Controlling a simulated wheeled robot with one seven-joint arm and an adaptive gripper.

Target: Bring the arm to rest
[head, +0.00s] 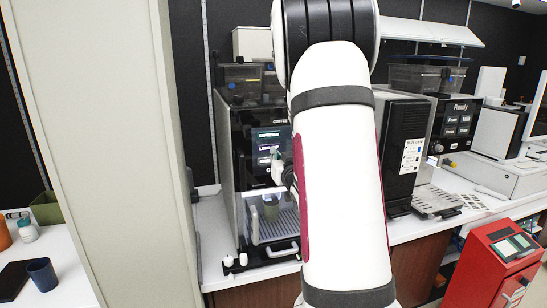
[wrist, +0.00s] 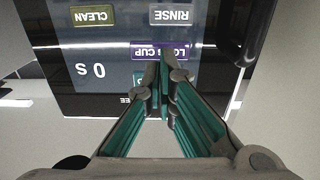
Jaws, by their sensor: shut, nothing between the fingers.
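In the head view my white arm crosses the middle of the picture and hides part of the counter and machines behind it. My gripper (head: 277,158) is in front of the screen of the left coffee machine (head: 241,160). In the wrist view my gripper (wrist: 165,75) has its teal fingers together at the tips, with nothing between them. The machine's screen (wrist: 110,70) shows upside down behind the fingertips, with CLEAN and RINSE buttons. I cannot tell whether the fingertips touch the screen.
An olive cup (head: 271,208) stands under the machine's spout. A tall pale panel (head: 105,150) stands to the left. A second coffee machine (head: 405,150) is on the right. A red unit (head: 490,265) stands at the lower right. A dark blue cup (head: 42,274) is at the lower left.

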